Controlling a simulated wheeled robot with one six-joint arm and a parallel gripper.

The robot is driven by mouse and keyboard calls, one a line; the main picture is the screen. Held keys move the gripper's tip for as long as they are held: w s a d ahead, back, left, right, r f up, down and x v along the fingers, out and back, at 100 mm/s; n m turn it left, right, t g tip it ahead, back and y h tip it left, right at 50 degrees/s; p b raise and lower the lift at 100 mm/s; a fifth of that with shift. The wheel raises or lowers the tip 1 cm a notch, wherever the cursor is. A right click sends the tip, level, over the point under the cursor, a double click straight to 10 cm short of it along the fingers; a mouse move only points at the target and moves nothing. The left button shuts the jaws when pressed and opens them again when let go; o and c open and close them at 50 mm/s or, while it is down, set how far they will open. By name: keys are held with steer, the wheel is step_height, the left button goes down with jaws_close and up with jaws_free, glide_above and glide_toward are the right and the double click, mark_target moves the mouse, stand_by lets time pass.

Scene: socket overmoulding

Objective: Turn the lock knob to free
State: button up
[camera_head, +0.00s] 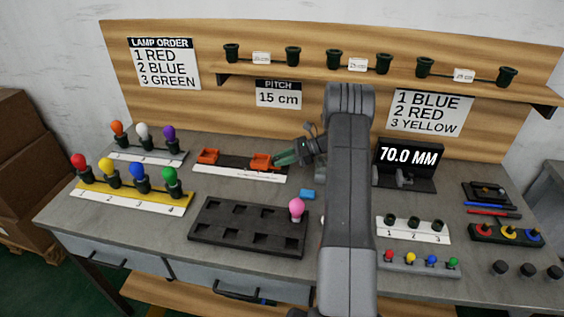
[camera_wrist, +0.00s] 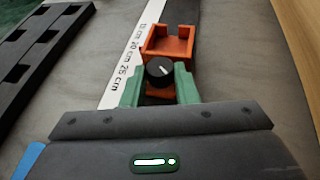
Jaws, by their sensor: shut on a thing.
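The lock knob (camera_wrist: 160,70) is black and round with a white pointer line. It sits on an orange block, of which a little shows below the knob in the wrist view. My gripper (camera_wrist: 160,88) has green fingers, one on each side of the knob, and is shut on it. In the head view my gripper (camera_head: 280,160) reaches in from the right to the right-hand orange block (camera_head: 261,162); the knob is too small to make out there.
The white scale strip (camera_head: 240,174) with cm marks runs along the rail. A dark tray (camera_head: 205,237) with a pink bulb (camera_head: 297,208) stands in front. A small blue block (camera_head: 307,194) lies nearby. A 70.0 MM display (camera_head: 408,155) stands to the right of my arm.

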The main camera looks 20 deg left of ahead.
steer(key=shift+w+n+g, duration=0.1)
steer(key=shift+n+g, duration=0.3)
steer(key=shift+g, duration=0.1)
steer(key=o, duration=0.7)
steer(key=shift+r+m+t, duration=0.1)
steer(key=shift+m+t, duration=0.2)
steer(key=shift+t, duration=0.1)
